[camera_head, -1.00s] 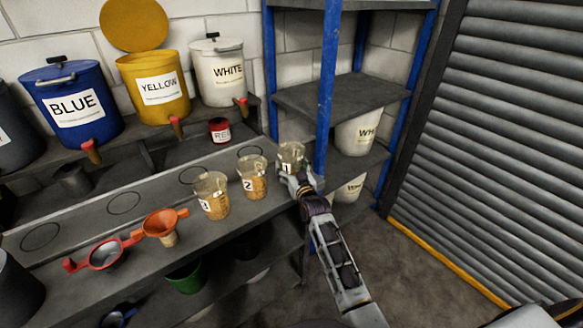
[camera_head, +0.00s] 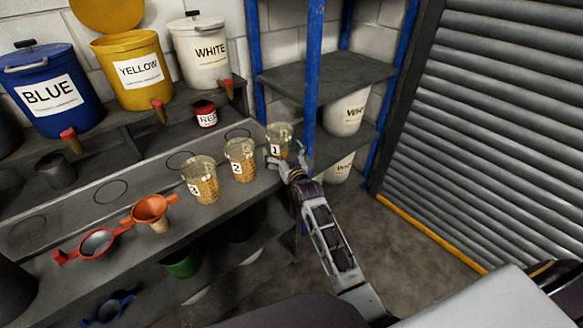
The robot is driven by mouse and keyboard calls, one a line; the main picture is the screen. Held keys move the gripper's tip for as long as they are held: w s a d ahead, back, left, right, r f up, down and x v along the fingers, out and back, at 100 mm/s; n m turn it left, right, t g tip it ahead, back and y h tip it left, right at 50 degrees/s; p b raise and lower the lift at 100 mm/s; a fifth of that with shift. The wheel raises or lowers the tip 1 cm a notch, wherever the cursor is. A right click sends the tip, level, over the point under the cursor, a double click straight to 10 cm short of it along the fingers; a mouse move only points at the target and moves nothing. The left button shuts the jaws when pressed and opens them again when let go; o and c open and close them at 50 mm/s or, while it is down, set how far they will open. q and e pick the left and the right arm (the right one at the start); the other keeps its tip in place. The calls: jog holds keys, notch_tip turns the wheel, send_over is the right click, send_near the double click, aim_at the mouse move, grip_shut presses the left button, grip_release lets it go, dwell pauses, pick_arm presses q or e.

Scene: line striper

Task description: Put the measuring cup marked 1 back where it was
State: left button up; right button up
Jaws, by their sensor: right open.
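The measuring cup marked 1 (camera_head: 279,139) is clear with grainy tan contents low in it. It stands upright at the right end of the grey bench (camera_head: 240,205), beside the blue shelf post. My right gripper (camera_head: 285,163) is open just in front of the cup; whether its fingers touch the cup I cannot tell. The cup marked 2 (camera_head: 240,163) stands left of it, and a third similar cup (camera_head: 200,185) stands further left. Empty circles (camera_head: 110,191) are marked on the bench behind the cups. My left gripper is not in view.
An orange funnel (camera_head: 150,210) and a red strainer-like funnel (camera_head: 97,243) lie at the bench's left front. Blue (camera_head: 55,92), yellow (camera_head: 137,70) and white (camera_head: 203,55) buckets stand on the raised shelf behind. A small red pot (camera_head: 205,116) sits below them. The blue shelf post (camera_head: 313,75) stands close to my right gripper.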

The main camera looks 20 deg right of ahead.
aim_at(284, 155)
jog(key=shift+s+d, duration=0.1)
jog(key=shift+s, duration=2.95)
jog(key=shift+s+d, duration=0.1)
jog(key=shift+s, duration=1)
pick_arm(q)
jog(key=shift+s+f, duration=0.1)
pick_arm(e)
jog(key=shift+s, duration=0.9)
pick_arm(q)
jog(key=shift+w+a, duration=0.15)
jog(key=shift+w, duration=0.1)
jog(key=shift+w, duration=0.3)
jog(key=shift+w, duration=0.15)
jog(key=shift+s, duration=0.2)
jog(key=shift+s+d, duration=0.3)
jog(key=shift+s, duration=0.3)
